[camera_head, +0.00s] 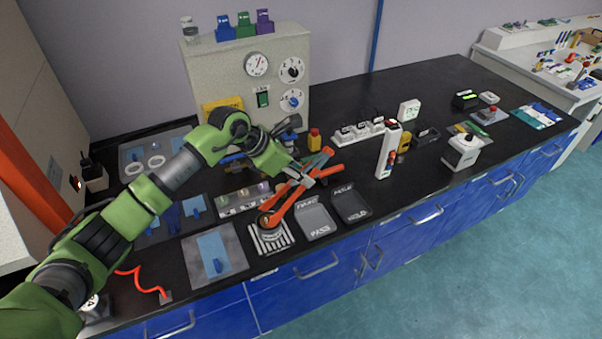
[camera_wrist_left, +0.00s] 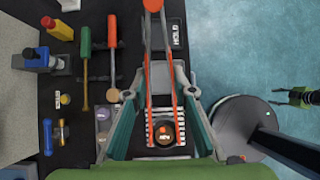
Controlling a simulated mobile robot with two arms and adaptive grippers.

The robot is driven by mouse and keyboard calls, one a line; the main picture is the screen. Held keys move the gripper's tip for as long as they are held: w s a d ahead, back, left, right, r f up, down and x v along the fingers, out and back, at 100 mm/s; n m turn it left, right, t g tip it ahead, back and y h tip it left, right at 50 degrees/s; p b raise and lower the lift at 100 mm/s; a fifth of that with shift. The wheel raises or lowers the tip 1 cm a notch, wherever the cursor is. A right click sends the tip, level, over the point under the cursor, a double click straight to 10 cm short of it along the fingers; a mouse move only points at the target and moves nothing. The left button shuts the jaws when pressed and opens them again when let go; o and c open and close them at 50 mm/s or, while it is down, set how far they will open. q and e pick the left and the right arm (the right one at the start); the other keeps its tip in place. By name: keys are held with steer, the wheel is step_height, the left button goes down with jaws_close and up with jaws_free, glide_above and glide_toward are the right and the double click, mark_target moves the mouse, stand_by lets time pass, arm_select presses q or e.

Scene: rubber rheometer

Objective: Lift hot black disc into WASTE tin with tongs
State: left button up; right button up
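My left gripper (camera_head: 308,177) is around the orange tongs (camera_head: 290,200) and appears shut on them, above the front of the black bench. The tongs slant down to a dark round disc (camera_head: 266,220) over a striped black-and-white grate (camera_head: 270,239). In the left wrist view the tongs (camera_wrist_left: 150,50) run between the fingers, with their tips beside the disc (camera_wrist_left: 165,134). Whether they grip the disc or it rests on the grate I cannot tell. I cannot pick out a WASTE tin. My right gripper (camera_wrist_left: 300,97) seems to show small over the floor, its fingers unclear.
A PASS tray (camera_head: 316,220) and a HOLD tray (camera_head: 350,205) lie right of the grate. The grey instrument with dials (camera_head: 250,75) stands behind. A blue pad on a grey mat (camera_head: 215,255) lies left. A white upright block (camera_head: 388,152) stands further right.

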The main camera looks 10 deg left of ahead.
stand_by(0.5)
arm_select(q)
steer(key=shift+r, duration=0.1)
step_height(320, 180, up, 10)
steer(key=p, duration=0.4)
steer(key=shift+p, duration=0.3)
